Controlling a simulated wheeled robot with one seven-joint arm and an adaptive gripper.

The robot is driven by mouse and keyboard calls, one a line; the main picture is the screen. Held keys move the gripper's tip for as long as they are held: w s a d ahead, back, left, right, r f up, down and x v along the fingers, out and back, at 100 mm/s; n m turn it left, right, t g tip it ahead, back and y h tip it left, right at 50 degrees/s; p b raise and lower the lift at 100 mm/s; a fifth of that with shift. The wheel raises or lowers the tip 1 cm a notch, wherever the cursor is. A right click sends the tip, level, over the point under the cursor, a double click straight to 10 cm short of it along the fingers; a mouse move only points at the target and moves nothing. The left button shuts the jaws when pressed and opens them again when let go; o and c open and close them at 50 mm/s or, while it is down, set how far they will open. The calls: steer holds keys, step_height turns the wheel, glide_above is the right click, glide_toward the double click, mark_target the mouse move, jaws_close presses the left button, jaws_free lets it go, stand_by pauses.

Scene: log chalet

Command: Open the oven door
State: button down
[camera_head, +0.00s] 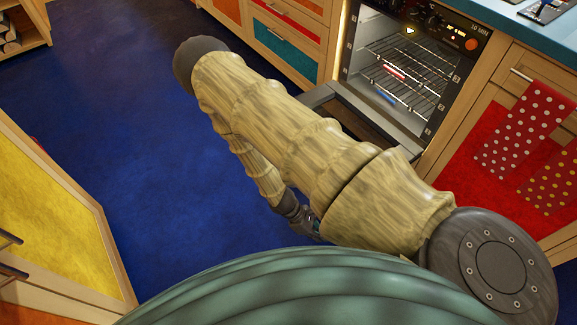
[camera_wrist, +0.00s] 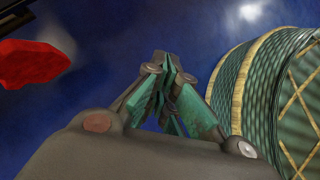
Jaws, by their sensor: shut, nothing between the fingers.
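The oven (camera_head: 410,70) is at the upper right of the head view, and its interior with wire racks shows. The oven door (camera_head: 322,95) is swung down and out from the front of the oven; my arm hides part of it, so I cannot tell its full angle. My gripper (camera_head: 312,228) is mostly hidden behind my arm, low and near my body, well apart from the door. In the wrist view my gripper (camera_wrist: 168,72) has its green fingers together with nothing between them. The oven is not in the wrist view.
Wooden drawers (camera_head: 285,40) stand left of the oven, and a red cabinet with dotted towels (camera_head: 525,120) stands right of it. A yellow-panelled cabinet (camera_head: 50,205) is at the left. Blue floor (camera_head: 150,130) lies open between. A red object (camera_wrist: 30,63) is left in the wrist view.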

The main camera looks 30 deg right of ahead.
steer(key=w+d+f+n+t+h+b, duration=0.1)
steer(key=w+d+f+n+h+b, duration=0.25)
steer(key=w+f+b, duration=0.35)
steer(key=w+d+f+n+t+h+b, duration=0.1)
steer(key=w+d+f+n+h+b, duration=0.15)
steer(key=w+h+b, duration=0.45)
steer(key=w+a+n+t+h+b, duration=0.2)
steer(key=w+a+t+h+b, duration=0.15)
steer(key=w, duration=0.65)
steer(key=w+a+n+t+h+b, duration=0.25)
steer(key=w+b, duration=0.25)
steer(key=w, duration=0.6)
steer(key=d+r+b, duration=0.6)
steer(key=d, duration=0.3)
steer(key=shift+w+m+y, duration=0.25)
steer(key=shift+m+y, duration=0.1)
steer(key=shift+y, duration=0.1)
steer(key=shift+d, duration=0.15)
